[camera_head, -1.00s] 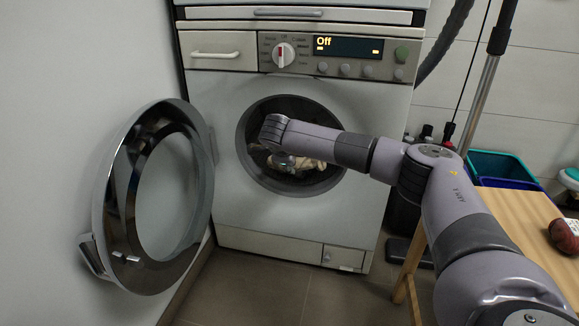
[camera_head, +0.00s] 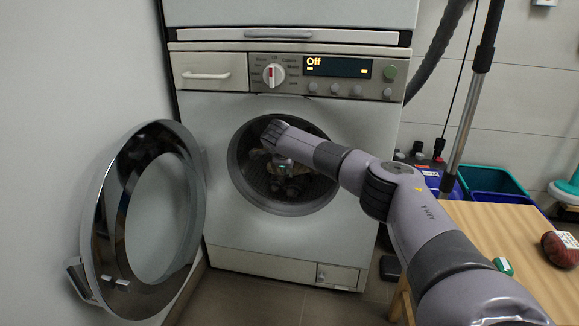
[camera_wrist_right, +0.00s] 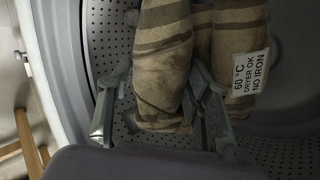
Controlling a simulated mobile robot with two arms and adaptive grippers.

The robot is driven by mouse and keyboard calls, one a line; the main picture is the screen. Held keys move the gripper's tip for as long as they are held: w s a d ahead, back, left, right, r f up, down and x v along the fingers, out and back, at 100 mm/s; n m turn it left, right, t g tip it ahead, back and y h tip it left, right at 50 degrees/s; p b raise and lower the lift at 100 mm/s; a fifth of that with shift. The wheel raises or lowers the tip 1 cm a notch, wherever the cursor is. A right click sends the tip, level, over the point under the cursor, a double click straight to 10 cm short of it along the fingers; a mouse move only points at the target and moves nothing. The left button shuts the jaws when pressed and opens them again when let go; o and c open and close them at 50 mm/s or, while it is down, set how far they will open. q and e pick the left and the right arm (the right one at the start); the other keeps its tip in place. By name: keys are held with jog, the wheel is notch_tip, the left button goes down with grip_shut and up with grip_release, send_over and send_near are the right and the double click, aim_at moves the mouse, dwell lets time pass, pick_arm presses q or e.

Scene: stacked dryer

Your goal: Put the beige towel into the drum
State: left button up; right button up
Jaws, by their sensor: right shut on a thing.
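The beige towel with brown stripes (camera_wrist_right: 165,45) fills the middle of the right wrist view. My right gripper (camera_wrist_right: 163,85) is shut on the towel, a finger on each side of the bundle. In the head view the towel (camera_head: 293,185) is partly hidden by my wrist, inside the mouth of the drum (camera_head: 254,180). The perforated drum wall (camera_wrist_right: 112,35) shows behind the towel in the wrist view. My left gripper is in no frame.
The round door (camera_head: 101,210) stands wide open at the left, near the wall. A wooden table (camera_head: 490,225) with a dark red item (camera_head: 560,248) and a small green item (camera_head: 503,266) stands at the right. Teal and blue bins (camera_head: 495,180) are behind it.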

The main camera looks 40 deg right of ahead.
jog(key=o, duration=1.3)
jog(key=shift+c, duration=0.2)
jog(key=shift+o, duration=0.9)
jog(key=v, duration=1.2)
jog(key=shift+a, duration=0.1)
